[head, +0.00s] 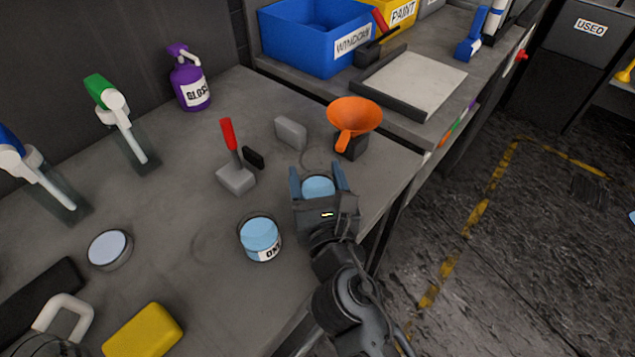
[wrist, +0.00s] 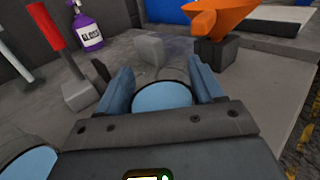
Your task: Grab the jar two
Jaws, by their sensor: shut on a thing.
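My gripper (head: 319,181) is over the right part of the workbench, its blue fingers on either side of a jar with light blue contents (head: 318,187). In the wrist view my gripper (wrist: 162,88) is shut on this jar (wrist: 161,97), whose round blue top shows between the fingers. Its label is hidden, so I cannot read a number on it. A second jar (head: 261,238), with light blue contents and a label reading "ONE", stands to the left of my gripper. This jar one (wrist: 28,165) also shows at the lower left of the wrist view.
An orange funnel (head: 354,116) on a dark stand and a grey block (head: 291,132) are behind my gripper. A red-handled tool (head: 233,160) stands to the left. A round lid (head: 110,249) and a yellow sponge (head: 143,331) lie further left. The bench edge is close on the right.

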